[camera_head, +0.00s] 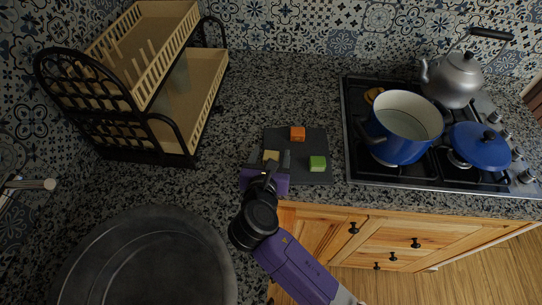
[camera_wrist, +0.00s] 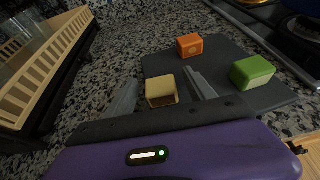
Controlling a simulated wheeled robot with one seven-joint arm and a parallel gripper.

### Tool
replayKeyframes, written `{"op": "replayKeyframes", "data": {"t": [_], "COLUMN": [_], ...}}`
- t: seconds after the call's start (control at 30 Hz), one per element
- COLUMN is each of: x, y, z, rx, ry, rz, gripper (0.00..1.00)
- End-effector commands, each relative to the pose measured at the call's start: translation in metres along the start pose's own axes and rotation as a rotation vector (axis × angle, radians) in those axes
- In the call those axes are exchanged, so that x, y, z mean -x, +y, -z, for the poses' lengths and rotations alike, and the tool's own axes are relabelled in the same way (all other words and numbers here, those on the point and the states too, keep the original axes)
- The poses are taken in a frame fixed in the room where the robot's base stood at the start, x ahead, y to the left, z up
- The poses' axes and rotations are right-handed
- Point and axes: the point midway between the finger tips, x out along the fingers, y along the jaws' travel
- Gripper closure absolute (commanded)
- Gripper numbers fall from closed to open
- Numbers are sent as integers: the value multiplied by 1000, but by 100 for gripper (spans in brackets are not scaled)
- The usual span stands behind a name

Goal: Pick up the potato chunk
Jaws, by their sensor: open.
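The potato chunk is most likely the pale yellow-tan cube (camera_head: 271,155) at the left side of the dark cutting board (camera_head: 314,143). In the wrist view the tan cube (camera_wrist: 161,91) sits between the two fingers of my gripper (camera_wrist: 160,95), a little nearer the right finger. My gripper (camera_head: 270,162) is open, low over the board's left edge, and in the head view partly hides the cube. I cannot tell whether a finger touches it.
An orange cube (camera_head: 297,133) and a green cube (camera_head: 317,163) lie on the board. A dish rack (camera_head: 190,90) stands left. A sink basin (camera_head: 145,260) is front left.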

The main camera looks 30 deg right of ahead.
Motion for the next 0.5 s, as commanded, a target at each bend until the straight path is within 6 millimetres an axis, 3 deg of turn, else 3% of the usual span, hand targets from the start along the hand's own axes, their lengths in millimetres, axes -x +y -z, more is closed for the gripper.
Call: {"op": "replayKeyframes", "data": {"t": [0.2,0.5], "x": [-1,-1], "y": [0,0], "z": [0,0], "rx": [-1,0], "ry": [0,0], "rz": [0,0], "gripper": [36,95]}}
